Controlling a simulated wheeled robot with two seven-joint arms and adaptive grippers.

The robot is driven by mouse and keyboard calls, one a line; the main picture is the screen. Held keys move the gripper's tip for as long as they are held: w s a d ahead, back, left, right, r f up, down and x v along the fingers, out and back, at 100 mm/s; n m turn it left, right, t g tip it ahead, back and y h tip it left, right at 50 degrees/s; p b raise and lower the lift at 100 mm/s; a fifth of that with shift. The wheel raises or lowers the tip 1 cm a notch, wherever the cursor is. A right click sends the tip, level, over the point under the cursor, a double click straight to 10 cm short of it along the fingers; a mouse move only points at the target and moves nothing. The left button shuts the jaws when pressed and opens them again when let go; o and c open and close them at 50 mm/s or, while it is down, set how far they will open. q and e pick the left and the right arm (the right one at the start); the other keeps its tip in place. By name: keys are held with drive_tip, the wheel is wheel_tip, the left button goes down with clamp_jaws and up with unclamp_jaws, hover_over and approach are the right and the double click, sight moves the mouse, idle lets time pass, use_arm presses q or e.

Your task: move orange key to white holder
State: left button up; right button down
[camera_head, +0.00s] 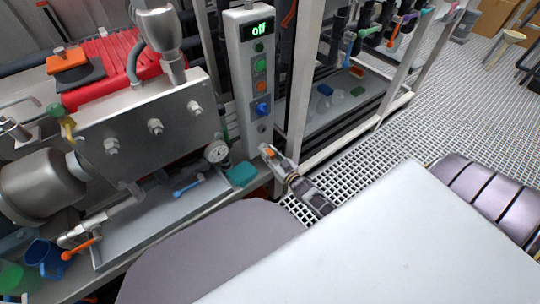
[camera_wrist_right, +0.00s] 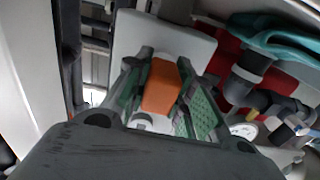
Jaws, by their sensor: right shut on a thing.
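The orange key (camera_wrist_right: 160,86) is a flat orange piece held between the two fingers of my right gripper (camera_wrist_right: 165,92) in the right wrist view. In the head view my right gripper (camera_head: 269,153) is shut on it, just below the foot of the pale control box (camera_head: 250,80). Only a small orange bit of the key shows there. In the wrist view a pale panel (camera_wrist_right: 195,45) lies behind the key; whether they touch I cannot tell. I cannot make out for certain which part is the white holder. My left gripper is not in view.
The control box has a display reading "off" and coloured knobs. A metal block with bolts (camera_head: 150,130) and a gauge (camera_head: 217,151) stand left of it. A teal block (camera_head: 242,174) lies near my right gripper. A frame post (camera_head: 303,80) rises on the right.

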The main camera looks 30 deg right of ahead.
drive_tip(key=shift+w, duration=0.4)
drive_tip(key=c, duration=1.1)
unclamp_jaws()
drive_tip(key=shift+c, duration=0.2)
drive_tip(key=shift+s, duration=0.2)
drive_tip(key=s, duration=1.1)
drive_tip(key=shift+s+d, duration=0.3)
drive_tip(key=shift+d, duration=0.15)
wheel_tip(320, 180, up, 9)
drive_tip(key=p, duration=0.9)
drive_tip(key=shift+r+p, duration=0.5)
drive_tip(key=shift+r, duration=0.15)
